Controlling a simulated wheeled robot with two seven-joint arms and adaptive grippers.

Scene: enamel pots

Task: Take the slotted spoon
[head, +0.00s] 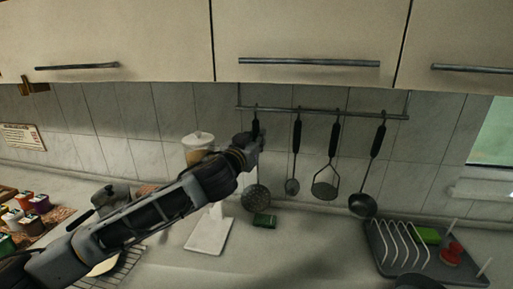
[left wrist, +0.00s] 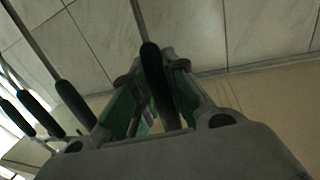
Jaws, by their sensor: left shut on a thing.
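The slotted spoon (head: 256,198) hangs at the left end of the wall rail (head: 320,113), with its round perforated head down and its black handle up at the rail. My left gripper (head: 254,143) is at the handle and hides part of it in the head view. In the left wrist view, the black handle (left wrist: 151,60) runs between the green-padded fingers of my left gripper (left wrist: 150,90), which is shut on it. My right gripper is not in view.
Cupboards (head: 305,40) overhang the rail.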

